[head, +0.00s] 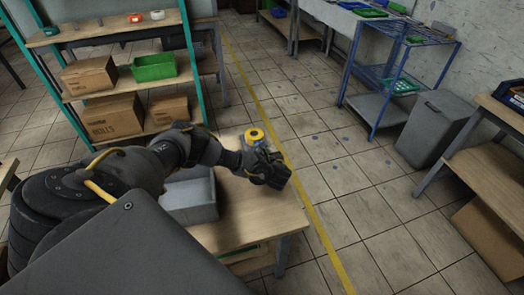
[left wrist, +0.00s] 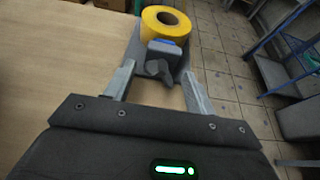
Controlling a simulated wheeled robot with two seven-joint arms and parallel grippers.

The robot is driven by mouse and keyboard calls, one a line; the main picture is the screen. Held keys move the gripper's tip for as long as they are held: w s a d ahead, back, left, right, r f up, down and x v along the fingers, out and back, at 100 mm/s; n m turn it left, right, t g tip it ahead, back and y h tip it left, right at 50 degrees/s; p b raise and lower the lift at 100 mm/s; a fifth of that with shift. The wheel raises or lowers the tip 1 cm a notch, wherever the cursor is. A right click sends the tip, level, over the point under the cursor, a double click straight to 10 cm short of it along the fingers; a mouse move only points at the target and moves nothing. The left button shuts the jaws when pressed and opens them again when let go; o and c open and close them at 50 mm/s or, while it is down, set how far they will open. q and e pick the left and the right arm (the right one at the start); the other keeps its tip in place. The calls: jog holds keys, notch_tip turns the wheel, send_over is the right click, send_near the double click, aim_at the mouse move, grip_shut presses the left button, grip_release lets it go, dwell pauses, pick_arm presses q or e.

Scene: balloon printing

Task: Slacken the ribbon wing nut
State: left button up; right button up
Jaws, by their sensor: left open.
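The yellow ribbon roll (head: 254,134) sits on a blue holder (head: 258,143) at the far edge of the wooden table. In the left wrist view the roll (left wrist: 167,20) is at the top, with a blue part (left wrist: 166,44) below it. A dark grey wing nut (left wrist: 158,68) shows in front of the blue part. My left gripper (head: 270,169) is by the roll, over the table's right end. In the left wrist view its open fingers (left wrist: 157,78) lie on either side of the wing nut, with gaps visible. My right gripper is out of view.
A grey bin (head: 190,195) stands on the wooden table (head: 245,215), beneath my left arm. A shelf with cardboard boxes (head: 113,116) and a green crate (head: 154,67) stands behind. A blue rack (head: 383,75) is at the right.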

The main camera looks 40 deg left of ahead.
pick_arm(q)
jog(key=shift+c, duration=0.4)
grip_shut()
dwell(1.2)
jog(key=shift+o, duration=0.4)
grip_release()
jog(key=v, duration=1)
jog(key=shift+s+d+r, duration=0.15)
jog(key=shift+s+d, duration=0.1)
jog(key=shift+d, duration=0.05)
